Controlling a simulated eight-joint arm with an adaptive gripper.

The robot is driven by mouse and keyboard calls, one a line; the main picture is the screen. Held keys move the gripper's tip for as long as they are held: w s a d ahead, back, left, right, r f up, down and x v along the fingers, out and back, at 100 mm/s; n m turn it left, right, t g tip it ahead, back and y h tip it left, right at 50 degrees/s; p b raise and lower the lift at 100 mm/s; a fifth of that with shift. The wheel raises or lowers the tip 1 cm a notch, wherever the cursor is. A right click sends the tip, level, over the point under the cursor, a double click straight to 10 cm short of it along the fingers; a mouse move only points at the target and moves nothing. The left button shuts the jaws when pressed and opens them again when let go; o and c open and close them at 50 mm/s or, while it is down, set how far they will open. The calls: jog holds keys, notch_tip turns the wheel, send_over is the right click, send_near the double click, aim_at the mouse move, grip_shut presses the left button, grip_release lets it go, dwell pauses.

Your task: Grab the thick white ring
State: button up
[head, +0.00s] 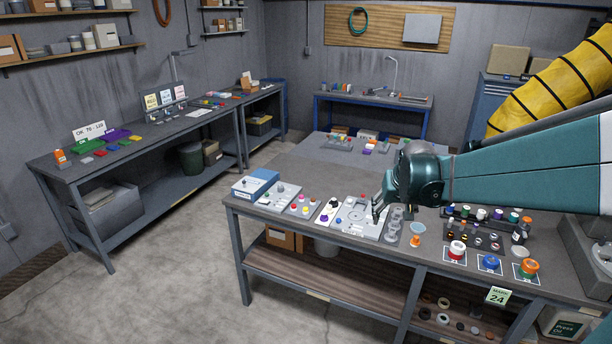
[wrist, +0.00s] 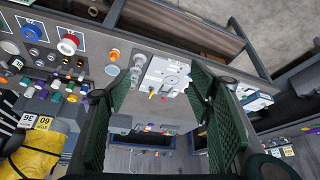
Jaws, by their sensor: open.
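A pale ring shape (wrist: 171,67) shows on a white plate (wrist: 154,77) in the wrist view; it is too small to tell whether it is a loose, thick ring. The plate is also in the head view (head: 352,228), on the front workbench. Beside it, a column of pale grey-white rings (head: 396,213) stands on a dark strip; these rings also show in the wrist view (wrist: 136,68). I cannot tell which is the thick white ring. My gripper (head: 379,211) is open above the plate's right side, its fingers partly hiding it. No object shows between its fingers (wrist: 160,84).
An orange piece (head: 415,240) stands right of the rings. A blue-and-white box (head: 255,184) is at the left end. Bare bench top (head: 300,160) lies behind.

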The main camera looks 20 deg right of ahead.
jog(key=w+d+f+m+g, duration=0.1)
jog(key=d+f, duration=0.3)
jog(key=d, duration=0.5)
jog(key=w+d+f+m, duration=0.1)
jog(key=d+f, duration=0.3)
jog(key=d, duration=0.5)
jog(key=m, duration=0.2)
send_near(459, 245)
jog(key=shift+s+a+g+h, duration=0.15)
jog(key=shift+a+g+h, duration=0.25)
jog(key=shift+a, duration=0.5)
jog(key=shift+f, duration=0.1)
jog(key=shift+x, duration=1.2)
jog(key=shift+f, duration=0.1)
jog(key=shift+x, duration=2.5)
jog(key=shift+a, duration=0.15)
jog(key=c, duration=1.1)
